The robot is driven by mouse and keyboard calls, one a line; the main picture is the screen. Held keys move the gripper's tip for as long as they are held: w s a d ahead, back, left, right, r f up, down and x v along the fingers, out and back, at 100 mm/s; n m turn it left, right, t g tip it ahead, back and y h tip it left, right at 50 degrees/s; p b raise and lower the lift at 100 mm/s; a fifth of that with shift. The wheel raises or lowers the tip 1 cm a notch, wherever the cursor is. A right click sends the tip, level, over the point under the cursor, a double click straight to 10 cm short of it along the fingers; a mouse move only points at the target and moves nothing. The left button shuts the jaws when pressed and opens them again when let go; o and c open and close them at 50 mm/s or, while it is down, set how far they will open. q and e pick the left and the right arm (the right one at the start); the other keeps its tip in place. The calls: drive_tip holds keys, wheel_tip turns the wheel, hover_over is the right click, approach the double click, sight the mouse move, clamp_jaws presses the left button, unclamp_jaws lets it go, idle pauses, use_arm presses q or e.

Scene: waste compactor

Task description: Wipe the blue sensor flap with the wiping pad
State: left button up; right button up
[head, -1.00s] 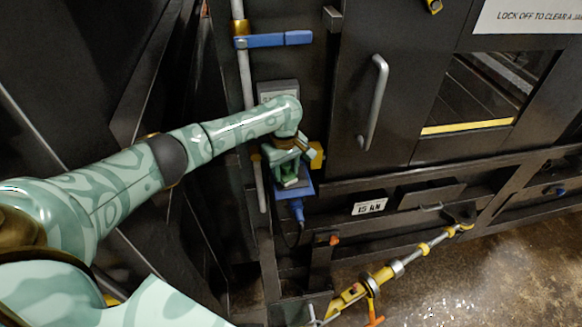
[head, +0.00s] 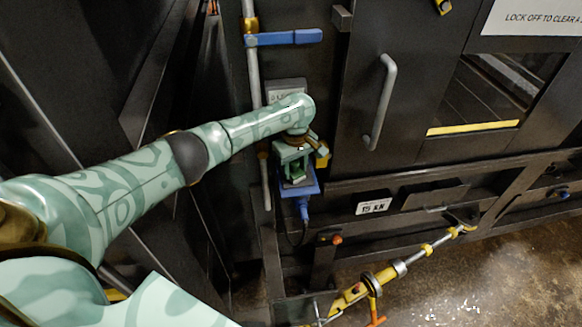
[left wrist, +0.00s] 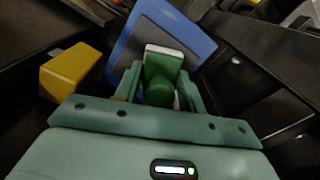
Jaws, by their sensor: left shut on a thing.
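The blue sensor flap (head: 312,187) is a blue-edged plate with a dark grey middle, low on the compactor's front beside the door. It also shows in the left wrist view (left wrist: 203,43), just beyond the fingers. My left gripper (head: 294,164) is shut on the wiping pad (left wrist: 163,62), a green block with a white layer. The pad overlaps the dark middle of the flap in the left wrist view. I cannot tell whether it touches. The gripper hides part of the flap. My right gripper is not in view.
A yellow block (left wrist: 70,72) sits close left of the fingers in the left wrist view. A grey door handle (head: 380,102) stands out to the right. A blue lever (head: 284,38) and grey pipe are above. A yellow rod (head: 400,267) crosses low right.

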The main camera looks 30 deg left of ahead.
use_arm(q)
drive_tip(key=shift+w+d+r, duration=0.1)
drive_tip(key=shift+d+r, duration=0.05)
drive_tip(key=shift+d, duration=0.1)
drive_tip(key=shift+r, duration=2.85)
drive_tip(key=shift+r, duration=1.55)
drive_tip(key=shift+f, duration=0.1)
